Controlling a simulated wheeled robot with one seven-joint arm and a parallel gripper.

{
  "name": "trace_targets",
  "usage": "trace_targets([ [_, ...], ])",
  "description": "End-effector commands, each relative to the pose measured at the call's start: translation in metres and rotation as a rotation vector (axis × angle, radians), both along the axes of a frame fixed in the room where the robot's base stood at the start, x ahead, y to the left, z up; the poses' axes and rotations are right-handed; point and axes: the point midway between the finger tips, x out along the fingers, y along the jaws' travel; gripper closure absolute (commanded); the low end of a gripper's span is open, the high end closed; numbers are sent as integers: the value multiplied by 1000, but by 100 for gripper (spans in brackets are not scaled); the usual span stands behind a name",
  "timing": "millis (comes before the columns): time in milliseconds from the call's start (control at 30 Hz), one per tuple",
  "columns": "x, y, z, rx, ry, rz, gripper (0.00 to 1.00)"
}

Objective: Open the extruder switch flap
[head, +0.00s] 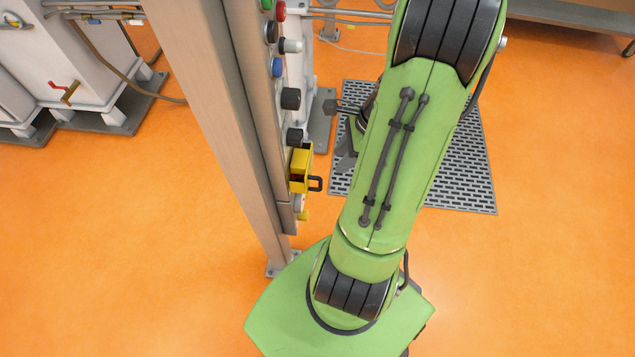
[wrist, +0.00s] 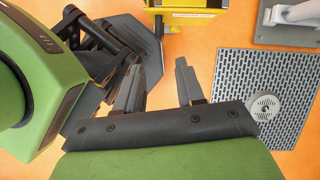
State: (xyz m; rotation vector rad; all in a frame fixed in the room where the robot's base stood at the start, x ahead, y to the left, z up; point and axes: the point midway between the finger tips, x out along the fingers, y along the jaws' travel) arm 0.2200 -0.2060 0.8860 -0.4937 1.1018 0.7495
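The extruder switch is a yellow box (head: 301,164) on the right side of the control panel, with a dark loop handle (head: 315,183) sticking out to the right. Its flap looks closed, but the detail is small. A yellow box with a label (wrist: 190,16), probably the same switch, shows at the top of the wrist view, cut off by the edge. My gripper (wrist: 158,82) is open and empty, its two grey fingers apart and pointing up in the picture, below and clear of the yellow box.
The metal post (head: 225,110) carries the panel with knobs and buttons (head: 290,98) above the switch. A perforated floor grate (head: 465,165) lies behind my arm and also shows in the wrist view (wrist: 235,75). White cabinets (head: 95,55) stand at left. The orange floor is otherwise mostly clear.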

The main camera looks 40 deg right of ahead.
Motion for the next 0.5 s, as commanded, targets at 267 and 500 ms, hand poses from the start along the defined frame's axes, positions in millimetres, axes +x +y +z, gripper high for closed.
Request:
trace_targets([
  [267, 18, 23, -72, 4, 2, 6, 62],
  [500, 28, 33, -106, 0, 2, 4, 62],
])
